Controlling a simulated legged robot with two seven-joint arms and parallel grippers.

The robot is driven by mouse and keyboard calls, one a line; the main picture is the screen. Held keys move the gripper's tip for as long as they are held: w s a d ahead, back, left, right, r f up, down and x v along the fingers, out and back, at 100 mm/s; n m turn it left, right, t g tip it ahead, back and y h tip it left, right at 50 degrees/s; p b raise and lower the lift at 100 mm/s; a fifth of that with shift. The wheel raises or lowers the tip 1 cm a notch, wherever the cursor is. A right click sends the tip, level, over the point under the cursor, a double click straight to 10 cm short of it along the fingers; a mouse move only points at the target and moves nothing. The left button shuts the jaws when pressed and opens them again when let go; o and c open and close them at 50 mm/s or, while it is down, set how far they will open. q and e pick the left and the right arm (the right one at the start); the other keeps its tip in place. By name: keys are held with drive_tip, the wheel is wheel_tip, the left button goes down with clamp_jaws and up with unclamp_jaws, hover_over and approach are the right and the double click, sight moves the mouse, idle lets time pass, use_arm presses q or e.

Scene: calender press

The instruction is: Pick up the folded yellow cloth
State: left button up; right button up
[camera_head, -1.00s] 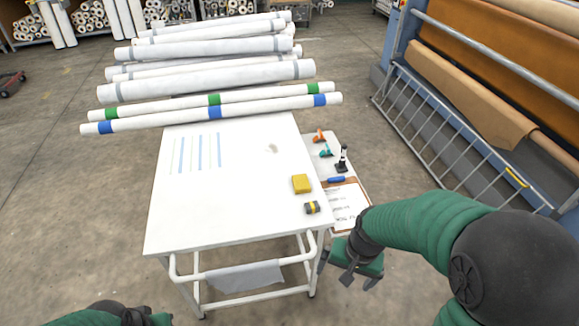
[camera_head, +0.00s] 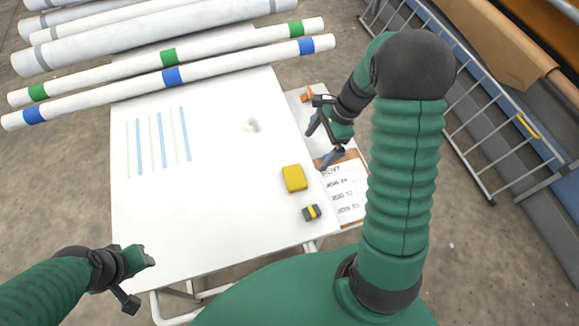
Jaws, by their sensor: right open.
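The folded yellow cloth (camera_head: 294,178) lies flat near the right edge of the white table (camera_head: 215,220). My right gripper (camera_head: 317,146) is open and empty. In the picture it is just above and to the right of the cloth, over the table's right edge and the side shelf, apart from the cloth. My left gripper (camera_head: 140,280) is at the table's front left, with its fingers apart and nothing between them, far from the cloth.
A small grey and yellow block (camera_head: 311,212) lies just in front of the cloth. A clipboard (camera_head: 346,190) and an orange-handled tool (camera_head: 306,94) lie on the side shelf. Long white rolls (camera_head: 170,76) cross the table's back. The table's middle is clear.

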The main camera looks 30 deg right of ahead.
approach(295, 176)
drive_tip(key=f, duration=0.2)
drive_tip(key=f+b, duration=0.1)
drive_tip(key=f, duration=0.1)
drive_tip(key=shift+w+a+f, duration=0.15)
drive_tip(key=shift+a+f, duration=0.1)
drive_tip(key=shift+f, duration=0.1)
drive_tip(key=a+f, duration=0.2)
drive_tip(key=f, duration=0.1)
drive_tip(key=shift+w+a+f, duration=0.1)
drive_tip(key=shift+w+a, duration=0.05)
drive_tip(key=shift+w, duration=0.05)
use_arm(q)
drive_tip(key=shift+s+a+f, duration=0.15)
drive_tip(key=shift+s+f, duration=0.25)
drive_tip(key=shift+f, duration=0.15)
use_arm(e)
drive_tip(key=shift+w+a+f, duration=0.15)
drive_tip(key=shift+a+f, duration=0.05)
